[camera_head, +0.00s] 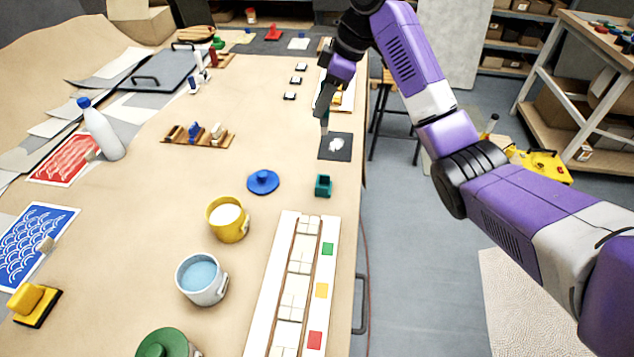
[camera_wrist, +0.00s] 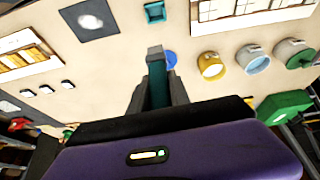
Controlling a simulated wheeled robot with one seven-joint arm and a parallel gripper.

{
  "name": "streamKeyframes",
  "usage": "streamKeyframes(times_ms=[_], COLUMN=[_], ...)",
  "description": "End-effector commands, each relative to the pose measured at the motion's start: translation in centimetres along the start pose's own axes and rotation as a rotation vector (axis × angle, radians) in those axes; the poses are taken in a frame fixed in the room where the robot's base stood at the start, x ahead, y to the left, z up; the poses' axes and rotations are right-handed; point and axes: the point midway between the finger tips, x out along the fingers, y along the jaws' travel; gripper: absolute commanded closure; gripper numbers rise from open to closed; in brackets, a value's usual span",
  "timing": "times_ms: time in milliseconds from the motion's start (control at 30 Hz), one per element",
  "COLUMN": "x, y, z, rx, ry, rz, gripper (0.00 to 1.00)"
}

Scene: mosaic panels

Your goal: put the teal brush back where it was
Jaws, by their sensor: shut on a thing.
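My gripper (camera_head: 323,106) is above the right side of the table, near a dark square mat (camera_head: 327,154) with a white patch on it. The gripper is shut on the teal brush (camera_wrist: 157,85), which points away from the wrist with its grey tip outward. In the head view the brush is mostly hidden by the fingers. A small teal holder (camera_head: 323,187) stands on the table, nearer the body than the mat. It also shows at the top of the wrist view (camera_wrist: 154,12). The brush is apart from the holder.
A blue lid (camera_head: 263,182), yellow pot (camera_head: 228,227), grey pot of blue paint (camera_head: 203,286) and green-topped pot (camera_head: 165,345) stand left of the holder. A long tile panel (camera_head: 262,310) lies in front. A wooden rack (camera_head: 185,143) is at left. The table's right edge is close.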

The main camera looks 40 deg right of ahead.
Motion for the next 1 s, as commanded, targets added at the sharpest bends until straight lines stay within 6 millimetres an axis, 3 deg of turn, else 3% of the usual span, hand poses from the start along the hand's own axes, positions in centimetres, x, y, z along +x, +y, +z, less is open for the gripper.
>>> streamKeyframes(times_ms=[167,800,1000], x=[0.8,13.0,14.7], y=[-0.2,-0.6,-0.6], z=[0.4,5.4,6.0], rx=[0.031,0.033,0.031], ry=[-0.001,-0.003,-0.002], rz=[-0.024,-0.027,-0.023], gripper=[1.00,1.00,1.00])
